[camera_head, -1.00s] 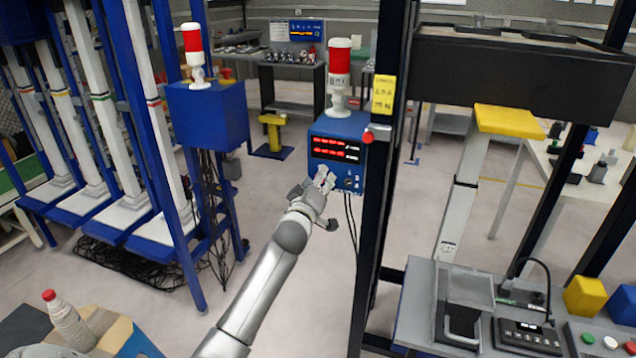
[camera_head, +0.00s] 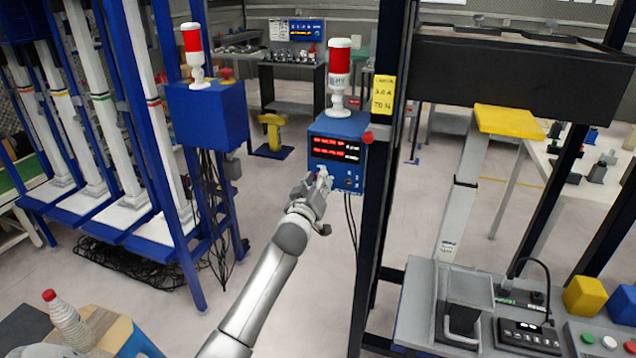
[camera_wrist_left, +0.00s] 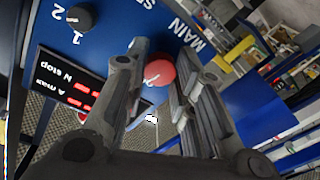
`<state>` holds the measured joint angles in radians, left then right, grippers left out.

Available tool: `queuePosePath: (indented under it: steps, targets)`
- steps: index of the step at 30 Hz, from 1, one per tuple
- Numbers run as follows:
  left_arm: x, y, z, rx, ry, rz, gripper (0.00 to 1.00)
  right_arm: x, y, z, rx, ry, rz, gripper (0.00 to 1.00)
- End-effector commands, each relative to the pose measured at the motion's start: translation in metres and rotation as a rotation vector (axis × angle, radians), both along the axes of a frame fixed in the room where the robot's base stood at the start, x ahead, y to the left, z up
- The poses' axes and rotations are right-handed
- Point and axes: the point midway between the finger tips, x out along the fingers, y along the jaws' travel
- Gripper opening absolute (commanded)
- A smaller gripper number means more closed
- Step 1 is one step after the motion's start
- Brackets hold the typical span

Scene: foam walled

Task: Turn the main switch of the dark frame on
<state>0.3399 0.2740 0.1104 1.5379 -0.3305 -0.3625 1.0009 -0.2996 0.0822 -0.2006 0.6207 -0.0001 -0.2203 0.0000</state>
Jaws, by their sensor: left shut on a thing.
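The blue control box (camera_head: 322,128) with red lit displays is mounted beside the dark frame's upright (camera_head: 378,215). In the left wrist view its blue panel (camera_wrist_left: 190,14) bears the word MAIN next to a red round switch (camera_wrist_left: 159,73). My left gripper (camera_head: 322,177) is at the lower front of the box. In the left wrist view its two fingers (camera_wrist_left: 163,68) are shut on the red switch, one on each side. The fingers hide part of the switch. My right gripper is not in view.
A black knob (camera_wrist_left: 80,18) marked 1 and 2 sits on the same panel. A red-and-white signal lamp (camera_head: 339,65) stands on the box, and a red button (camera_head: 368,137) is at its right edge. Cables (camera_head: 350,222) hang below.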

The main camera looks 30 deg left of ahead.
Motion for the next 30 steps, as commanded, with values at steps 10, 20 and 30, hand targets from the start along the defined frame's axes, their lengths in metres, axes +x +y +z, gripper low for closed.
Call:
queuePosePath:
  steps: [10,20,30]
  targets:
    - [-0.0001,0.0008,-0.0008,0.322,0.078,0.000,0.01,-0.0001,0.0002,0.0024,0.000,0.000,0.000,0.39]
    - [-0.0002,0.0014,-0.0004,0.627,0.151,0.001,0.01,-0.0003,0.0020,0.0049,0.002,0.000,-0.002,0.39]
    - [-0.0004,0.0019,-0.0009,0.933,0.224,0.000,0.01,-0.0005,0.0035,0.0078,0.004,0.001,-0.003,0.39]
